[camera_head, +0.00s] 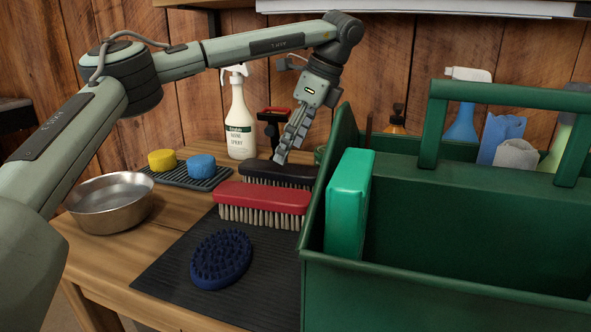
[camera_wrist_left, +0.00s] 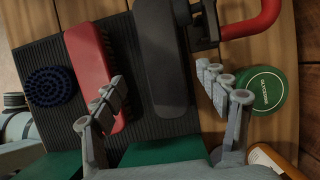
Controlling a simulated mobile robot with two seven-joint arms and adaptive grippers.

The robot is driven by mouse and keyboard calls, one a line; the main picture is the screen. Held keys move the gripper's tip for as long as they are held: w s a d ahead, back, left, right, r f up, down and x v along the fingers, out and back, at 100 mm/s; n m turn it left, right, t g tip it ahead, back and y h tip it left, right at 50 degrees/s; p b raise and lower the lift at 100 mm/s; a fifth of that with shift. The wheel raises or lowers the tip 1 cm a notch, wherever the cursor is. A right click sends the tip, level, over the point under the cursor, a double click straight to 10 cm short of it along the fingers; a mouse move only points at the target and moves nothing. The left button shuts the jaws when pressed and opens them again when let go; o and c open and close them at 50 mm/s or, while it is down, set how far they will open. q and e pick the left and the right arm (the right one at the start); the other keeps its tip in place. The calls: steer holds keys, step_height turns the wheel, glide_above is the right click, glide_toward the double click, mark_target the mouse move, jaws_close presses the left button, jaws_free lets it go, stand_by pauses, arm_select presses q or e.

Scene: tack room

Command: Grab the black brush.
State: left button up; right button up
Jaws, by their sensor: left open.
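The black brush (camera_head: 272,171) lies at the back of the dark ribbed mat, behind the red brush (camera_head: 262,198). Part of its top is covered by my left gripper (camera_head: 284,154), which points down at it from above. In the left wrist view the black brush (camera_wrist_left: 162,60) runs lengthwise between the two spread fingers, which are open. One finger lies over the red brush (camera_wrist_left: 95,75) side and the other over the far side. I cannot tell whether the fingertips touch the brush. My right gripper is not in view.
A green tote (camera_head: 440,285) with a green box (camera_head: 348,205) fills the right side, close to the brush. A blue oval brush (camera_head: 221,259) lies on the mat (camera_head: 180,279). A metal bowl (camera_head: 110,205) and a white spray bottle (camera_head: 240,122) stand left.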

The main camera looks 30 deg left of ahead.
mark_target(282, 167)
arm_select(q)
steer(key=shift+x, duration=1.05)
steer(key=shift+s+a+f, duration=0.1)
steer(key=shift+s+f, duration=0.15)
steer(key=shift+f, duration=0.05)
steer(key=x, duration=0.4)
steer(key=shift+w+f, duration=0.1)
steer(key=shift+w, duration=0.2)
steer(key=shift+a+f, duration=0.15)
steer(key=shift+f, duration=0.05)
steer(key=c, duration=1.4)
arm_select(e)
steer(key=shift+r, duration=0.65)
